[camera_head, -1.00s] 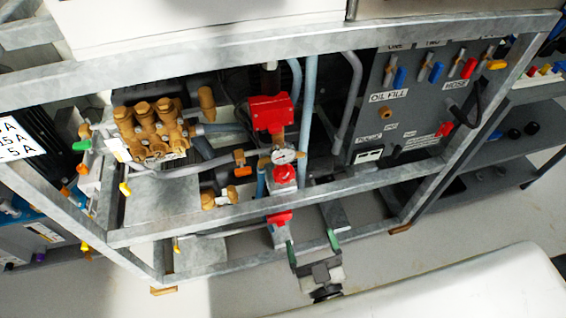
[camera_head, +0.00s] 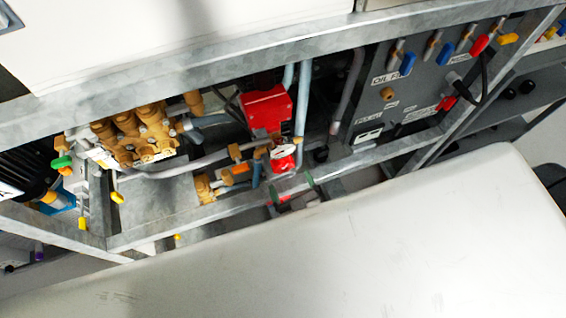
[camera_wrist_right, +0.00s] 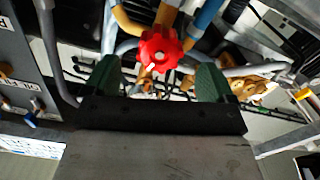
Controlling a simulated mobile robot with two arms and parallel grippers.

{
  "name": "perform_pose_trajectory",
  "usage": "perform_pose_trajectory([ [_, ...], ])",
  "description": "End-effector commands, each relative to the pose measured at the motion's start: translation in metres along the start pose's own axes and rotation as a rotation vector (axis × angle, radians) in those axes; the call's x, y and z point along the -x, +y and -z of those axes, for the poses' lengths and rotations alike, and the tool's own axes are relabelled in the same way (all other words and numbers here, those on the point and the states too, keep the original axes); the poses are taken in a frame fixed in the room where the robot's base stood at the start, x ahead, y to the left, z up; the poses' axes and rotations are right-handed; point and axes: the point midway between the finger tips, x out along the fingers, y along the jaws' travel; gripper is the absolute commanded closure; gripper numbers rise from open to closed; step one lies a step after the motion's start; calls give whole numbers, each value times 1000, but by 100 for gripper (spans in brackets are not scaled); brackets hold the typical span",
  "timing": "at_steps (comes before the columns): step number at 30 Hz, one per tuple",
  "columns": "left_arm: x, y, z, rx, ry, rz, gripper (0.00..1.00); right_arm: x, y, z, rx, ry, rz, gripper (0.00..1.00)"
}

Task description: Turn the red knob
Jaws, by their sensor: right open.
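The red knob (camera_wrist_right: 160,48) is lobed and shows in the right wrist view, just beyond and between my fingertips, with a visible gap on each side. In the head view a red round part (camera_head: 283,164) sits just below the gauge, and looks like this knob. My right gripper (camera_wrist_right: 157,80) is open and empty, its two green fingers apart. In the head view the green fingertips of my right gripper (camera_head: 290,185) show at the lower frame rail, below the red part; the rest is hidden by the pale foreground. My left gripper is not in view.
A grey metal frame rail (camera_head: 225,208) runs across just in front of the piping. A red box (camera_head: 266,108) is above the gauge, and brass pump parts (camera_head: 136,130) are to the left. A dark control panel (camera_head: 403,100) with coloured levers stands to the right.

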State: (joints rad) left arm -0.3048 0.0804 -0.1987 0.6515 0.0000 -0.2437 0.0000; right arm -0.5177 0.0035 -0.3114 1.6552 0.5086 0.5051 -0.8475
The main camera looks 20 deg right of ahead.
Motion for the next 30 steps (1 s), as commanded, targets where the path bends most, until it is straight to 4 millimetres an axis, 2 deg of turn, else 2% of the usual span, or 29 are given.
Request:
perform_pose_trajectory([
  [3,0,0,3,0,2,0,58,-24,0,0,0,3,-1,14],
  [9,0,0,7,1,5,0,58,-47,0,0,1,0,-1,14],
  [21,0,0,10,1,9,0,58,-54,0,0,0,-1,0,16],
  [30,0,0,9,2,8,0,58,-53,0,0,0,-1,0,62],
])
